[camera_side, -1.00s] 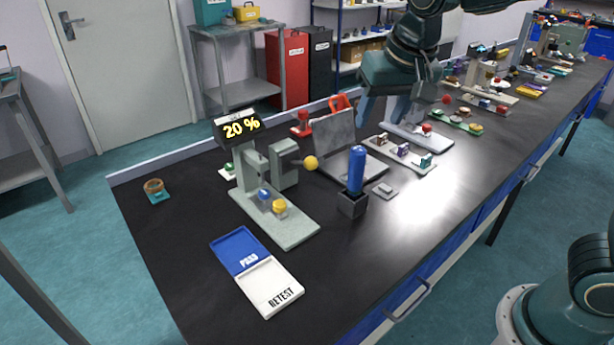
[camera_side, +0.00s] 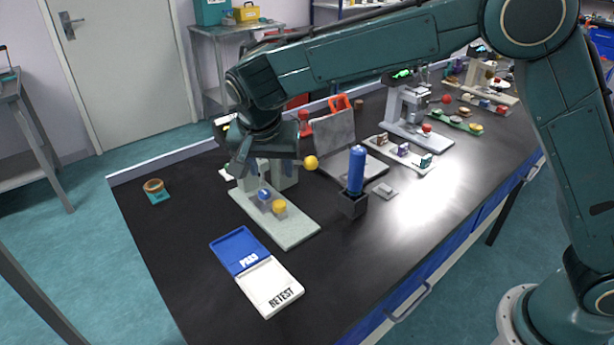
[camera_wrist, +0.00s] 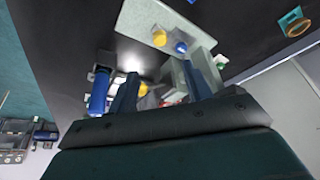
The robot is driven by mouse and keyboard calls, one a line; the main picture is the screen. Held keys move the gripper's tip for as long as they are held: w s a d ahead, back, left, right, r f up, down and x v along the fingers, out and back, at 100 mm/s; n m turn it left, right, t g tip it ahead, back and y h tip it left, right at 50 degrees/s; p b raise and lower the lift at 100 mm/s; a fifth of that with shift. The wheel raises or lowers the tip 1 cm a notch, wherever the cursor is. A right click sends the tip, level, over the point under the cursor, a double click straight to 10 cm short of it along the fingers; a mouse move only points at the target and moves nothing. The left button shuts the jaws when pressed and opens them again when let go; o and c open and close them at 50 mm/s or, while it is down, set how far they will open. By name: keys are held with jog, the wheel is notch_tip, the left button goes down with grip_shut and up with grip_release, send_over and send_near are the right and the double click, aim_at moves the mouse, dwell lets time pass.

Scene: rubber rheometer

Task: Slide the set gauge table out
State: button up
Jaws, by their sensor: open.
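The set gauge is a pale grey-green stand on a flat base plate (camera_side: 285,228) at the left of the bench. A blue ball (camera_side: 264,194) and a yellow knob (camera_side: 279,207) sit low on it. In the wrist view its base plate (camera_wrist: 140,18), yellow knob (camera_wrist: 160,39) and blue ball (camera_wrist: 181,47) are at the top. My gripper (camera_side: 264,168) points down over the stand's upper part and hides its display and column. In the wrist view my gripper (camera_wrist: 160,88) is open, with nothing clearly between the fingers. I cannot tell whether it touches the stand, or which part slides.
A yellow ball (camera_side: 311,162) is right of the stand. A blue cylinder (camera_side: 356,170) stands in a dark holder, near a grey panel (camera_side: 335,140). A blue-and-white PASS/RETEST tray (camera_side: 272,285) lies in front. A brown ring (camera_side: 153,185) is at left. Bare bench lies around the tray.

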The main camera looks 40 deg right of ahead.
aim_at(279, 203)
jog(key=shift+f, duration=0.25)
jog(key=x, duration=1.3)
jog(key=shift+w+d+f, duration=0.1)
jog(key=shift+w+f, duration=0.05)
jog(key=shift+f, duration=0.05)
grip_shut()
